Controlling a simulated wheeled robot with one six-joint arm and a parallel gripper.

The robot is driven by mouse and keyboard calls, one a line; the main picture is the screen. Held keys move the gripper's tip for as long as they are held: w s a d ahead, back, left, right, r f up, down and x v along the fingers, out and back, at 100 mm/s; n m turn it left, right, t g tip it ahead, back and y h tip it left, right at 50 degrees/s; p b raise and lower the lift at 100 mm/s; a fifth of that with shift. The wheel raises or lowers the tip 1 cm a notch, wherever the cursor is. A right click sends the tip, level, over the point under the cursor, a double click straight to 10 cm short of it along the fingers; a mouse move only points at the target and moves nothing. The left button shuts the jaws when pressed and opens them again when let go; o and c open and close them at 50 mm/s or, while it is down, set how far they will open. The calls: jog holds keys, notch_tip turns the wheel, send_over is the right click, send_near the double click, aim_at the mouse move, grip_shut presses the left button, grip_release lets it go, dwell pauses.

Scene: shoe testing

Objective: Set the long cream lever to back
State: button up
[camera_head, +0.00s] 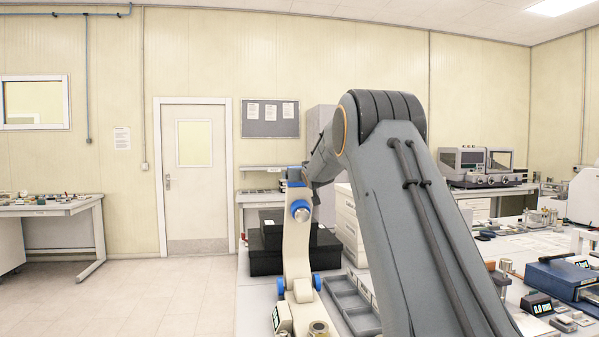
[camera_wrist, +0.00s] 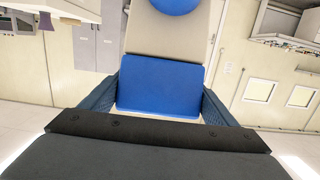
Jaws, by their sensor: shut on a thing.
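The long cream lever (camera_head: 296,245) stands nearly upright on the bench left of my arm in the head view. It has a blue round disc (camera_head: 300,210) on its upper part and blue knobs near its foot. In the wrist view its cream shaft (camera_wrist: 165,38) runs away from my gripper, with its blue end (camera_wrist: 160,86) close to the camera. My gripper (camera_wrist: 161,80) is shut on that blue end, one dark blue finger on each side. In the head view the fingers are small and partly hidden by my arm.
Black boxes (camera_head: 268,251) stand behind the lever, and grey trays (camera_head: 352,302) lie to its right. A blue-topped device (camera_head: 560,276) and small parts crowd the right bench. Open floor (camera_head: 150,300) lies left of the bench.

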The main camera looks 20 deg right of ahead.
jog(key=shift+w+f, duration=0.25)
jog(key=shift+f, duration=0.5)
jog(key=o, duration=1.5)
jog(key=shift+w, duration=0.15)
jog(key=shift+d+r, duration=0.1)
jog(key=shift+r, duration=0.2)
jog(key=shift+s+r, duration=0.2)
jog(key=shift+s, duration=0.45)
jog(key=shift+b+v, duration=1.5)
jog(key=shift+v, duration=1.9)
